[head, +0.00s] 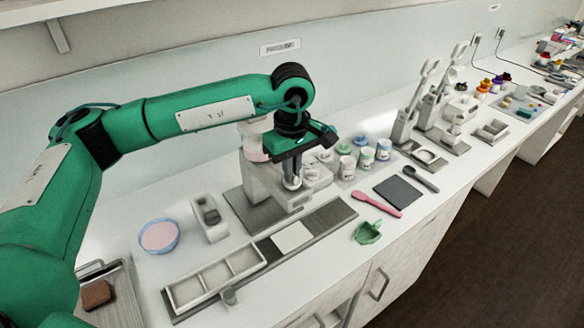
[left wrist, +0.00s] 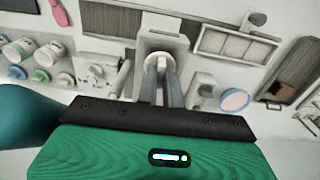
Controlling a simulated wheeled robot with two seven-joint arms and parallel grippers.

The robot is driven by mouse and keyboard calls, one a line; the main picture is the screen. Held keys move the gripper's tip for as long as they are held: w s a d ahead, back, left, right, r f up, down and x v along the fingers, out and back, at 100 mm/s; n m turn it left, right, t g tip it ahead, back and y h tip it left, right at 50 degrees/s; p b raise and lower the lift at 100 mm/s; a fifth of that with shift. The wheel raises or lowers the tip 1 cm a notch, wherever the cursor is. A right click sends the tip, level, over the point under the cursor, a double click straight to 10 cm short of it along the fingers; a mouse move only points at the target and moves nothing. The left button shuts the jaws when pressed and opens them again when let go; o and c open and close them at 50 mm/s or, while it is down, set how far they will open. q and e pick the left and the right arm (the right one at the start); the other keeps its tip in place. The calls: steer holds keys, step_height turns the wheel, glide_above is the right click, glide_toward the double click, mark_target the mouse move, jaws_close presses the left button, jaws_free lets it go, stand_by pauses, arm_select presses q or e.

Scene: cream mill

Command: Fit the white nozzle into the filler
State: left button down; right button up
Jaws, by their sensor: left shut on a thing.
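The filler (head: 262,178) is a white machine on a dark grey base plate (head: 238,204) against the back of the counter, with a pale pink container at its top. My left gripper (head: 292,180) points down at the filler's front, its fingers shut on a small pale piece, apparently the white nozzle. The fingers and my wrist hide most of this piece and part of the filler. In the left wrist view my gripper (left wrist: 161,75) has its fingers close together in front of the filler's white body. I cannot tell whether the nozzle touches the filler. My right gripper is not in view.
A blue bowl of pink cream (head: 158,236), a white slotted stand (head: 209,219) and a compartment tray (head: 215,278) lie to the left. Jars with coloured lids (head: 366,158), a pink spatula (head: 376,201) and a green scoop (head: 367,232) lie to the right.

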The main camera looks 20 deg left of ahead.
arm_select(q)
steer(key=shift+f, duration=0.35)
steer(key=c, duration=1.5)
jaws_free()
steer(key=shift+r+p, duration=0.5)
steer(key=shift+r, duration=2.55)
steer(key=shift+f, duration=0.1)
